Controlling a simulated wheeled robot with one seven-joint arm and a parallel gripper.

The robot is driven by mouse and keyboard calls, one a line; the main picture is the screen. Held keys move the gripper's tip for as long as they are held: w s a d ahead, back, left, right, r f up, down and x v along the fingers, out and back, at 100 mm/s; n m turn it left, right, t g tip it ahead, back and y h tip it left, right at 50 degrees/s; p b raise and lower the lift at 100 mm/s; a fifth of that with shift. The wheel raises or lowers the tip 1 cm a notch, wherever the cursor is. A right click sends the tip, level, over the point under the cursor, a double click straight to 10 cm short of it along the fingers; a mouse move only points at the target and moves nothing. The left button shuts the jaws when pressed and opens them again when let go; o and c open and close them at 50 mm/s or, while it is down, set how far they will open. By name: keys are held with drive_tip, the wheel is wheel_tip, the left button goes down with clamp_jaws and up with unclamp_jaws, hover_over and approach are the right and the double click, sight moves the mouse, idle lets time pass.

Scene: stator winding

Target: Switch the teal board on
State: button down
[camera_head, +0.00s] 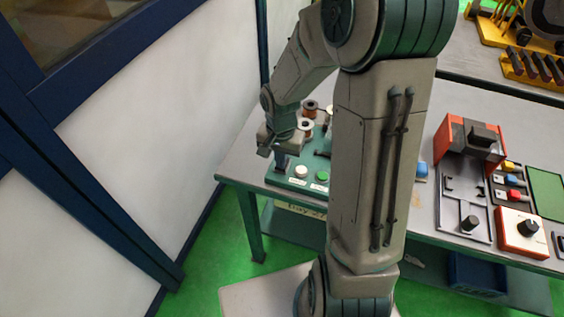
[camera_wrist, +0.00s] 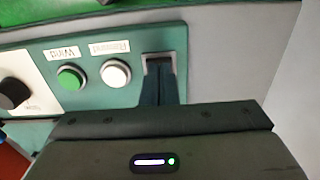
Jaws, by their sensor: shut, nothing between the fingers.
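The teal board (camera_head: 291,181) lies at the left end of the workbench, partly hidden behind my arm. It also shows close up in the wrist view (camera_wrist: 122,42). It carries a green button (camera_wrist: 71,77), a white button (camera_wrist: 115,73) and a black knob (camera_wrist: 13,93). A small pale-framed fitting (camera_wrist: 158,55), likely the switch, is at the right end of the board in the wrist view. My gripper (camera_wrist: 158,70) is shut and empty, with its fingertips at this fitting. The fingers hide most of it, so its position and any contact cannot be told.
Wire spools (camera_head: 306,127) stand at the back of the board, close to my gripper. To the right are an orange-red device (camera_head: 470,136), a box with a black dial (camera_head: 521,232) and small colored parts. A pale wall panel (camera_head: 140,110) stands left of the bench.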

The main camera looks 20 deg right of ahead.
drive_tip(key=shift+r, duration=0.1)
wheel_tip(320, 180, up, 7)
drive_tip(key=p, duration=0.5)
idle(0.3)
idle(0.4)
drive_tip(key=s+r+n+t, duration=0.3)
drive_tip(key=s+r+n, duration=0.4)
drive_tip(key=s+r, duration=0.7)
drive_tip(key=shift+s+r+t, duration=0.15)
drive_tip(key=shift+r+t, duration=0.25)
drive_tip(key=shift+r, duration=0.45)
